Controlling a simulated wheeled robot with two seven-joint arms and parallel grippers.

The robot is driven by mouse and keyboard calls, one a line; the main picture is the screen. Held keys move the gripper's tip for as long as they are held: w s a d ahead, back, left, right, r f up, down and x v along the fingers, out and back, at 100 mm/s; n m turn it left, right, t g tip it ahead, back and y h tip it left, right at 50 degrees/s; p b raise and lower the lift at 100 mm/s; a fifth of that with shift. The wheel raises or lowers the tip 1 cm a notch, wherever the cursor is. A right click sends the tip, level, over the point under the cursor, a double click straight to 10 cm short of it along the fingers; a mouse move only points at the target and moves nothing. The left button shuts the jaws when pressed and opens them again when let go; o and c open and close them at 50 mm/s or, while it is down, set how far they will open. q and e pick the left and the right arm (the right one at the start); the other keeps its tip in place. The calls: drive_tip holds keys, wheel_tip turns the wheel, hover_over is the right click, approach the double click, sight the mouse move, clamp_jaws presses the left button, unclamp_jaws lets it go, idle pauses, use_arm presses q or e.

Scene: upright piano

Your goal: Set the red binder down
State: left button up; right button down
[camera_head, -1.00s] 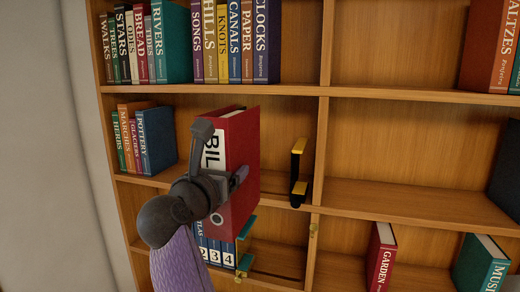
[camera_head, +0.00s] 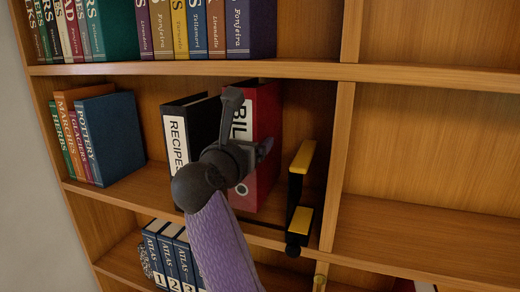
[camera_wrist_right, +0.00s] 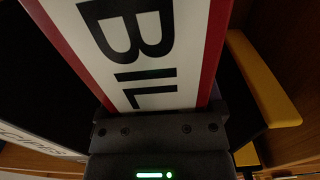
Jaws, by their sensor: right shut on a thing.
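The red binder (camera_head: 266,112) with a white "BIL" label stands upright in the middle shelf's left bay, right of the black RECIPES binder (camera_head: 192,120). My right gripper (camera_head: 248,126) is shut on the red binder's spine. In the right wrist view the binder's label (camera_wrist_right: 135,45) rises from between my jaws (camera_wrist_right: 160,118). The binder's lower end is at or just above the shelf board (camera_head: 140,190); I cannot tell if it touches. My left gripper is not in view.
A black and yellow bracket (camera_head: 299,200) stands right of the binder, beside the upright divider (camera_head: 338,150). Coloured books (camera_head: 110,135) stand at the left of the bay. Blue atlases (camera_head: 168,255) stand below. The bay to the right is empty where seen.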

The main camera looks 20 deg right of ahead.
drive_tip(key=f+b, duration=0.3)
drive_tip(key=shift+s+f, duration=0.15)
drive_tip(key=shift+s, duration=0.1)
drive_tip(key=shift+s+a, duration=0.15)
drive_tip(key=shift+a, duration=0.15)
drive_tip(key=shift+w+d+f, duration=0.1)
drive_tip(key=shift+w+d, duration=0.15)
drive_tip(key=shift+d, duration=0.05)
unclamp_jaws()
drive_tip(key=shift+s+a, duration=0.15)
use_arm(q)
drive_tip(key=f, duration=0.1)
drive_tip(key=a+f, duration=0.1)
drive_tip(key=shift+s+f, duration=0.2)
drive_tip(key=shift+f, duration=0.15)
